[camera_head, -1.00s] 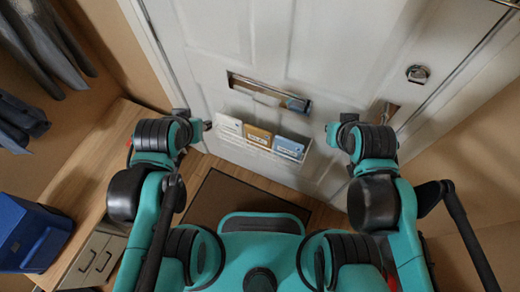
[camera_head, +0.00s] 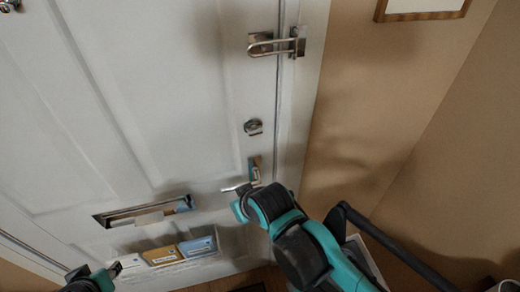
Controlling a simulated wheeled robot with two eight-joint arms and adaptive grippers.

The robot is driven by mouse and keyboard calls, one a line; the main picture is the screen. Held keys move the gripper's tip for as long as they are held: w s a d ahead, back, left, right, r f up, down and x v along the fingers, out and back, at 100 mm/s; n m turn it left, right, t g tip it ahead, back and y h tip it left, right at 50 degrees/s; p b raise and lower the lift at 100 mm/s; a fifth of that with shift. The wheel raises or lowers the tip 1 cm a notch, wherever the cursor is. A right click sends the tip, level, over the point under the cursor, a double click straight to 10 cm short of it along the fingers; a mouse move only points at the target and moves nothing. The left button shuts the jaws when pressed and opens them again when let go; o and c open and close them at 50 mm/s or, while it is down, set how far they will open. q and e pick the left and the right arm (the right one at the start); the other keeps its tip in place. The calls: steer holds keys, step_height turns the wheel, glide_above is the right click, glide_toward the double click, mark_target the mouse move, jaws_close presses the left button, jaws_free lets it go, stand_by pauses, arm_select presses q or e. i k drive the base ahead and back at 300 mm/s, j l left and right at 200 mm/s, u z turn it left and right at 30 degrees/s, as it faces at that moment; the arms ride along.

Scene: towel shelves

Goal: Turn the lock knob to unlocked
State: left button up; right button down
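The lock knob (camera_head: 253,127) is a small round metal knob on the white door (camera_head: 165,95), near its right edge. It stands above the door handle (camera_head: 238,187) with its metal plate. My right gripper (camera_head: 240,209) is low by the handle, below the knob and apart from it. It is mostly hidden by my wrist, so its fingers cannot be made out. My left gripper (camera_head: 115,269) is at the bottom left, in front of the door near the letter holder. It is too small and cut off to tell its opening.
A metal swing-bar latch (camera_head: 275,44) sits higher on the door edge. A mail slot (camera_head: 145,212) and a holder with several envelopes (camera_head: 163,255) are at the lower left. A bare tan wall (camera_head: 375,90) with a framed picture (camera_head: 423,8) is at right. Space around the knob is clear.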

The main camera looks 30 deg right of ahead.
mark_target(255, 130)
steer(key=l+z, duration=0.1)
steer(key=z, duration=0.95)
steer(key=k+l, duration=0.05)
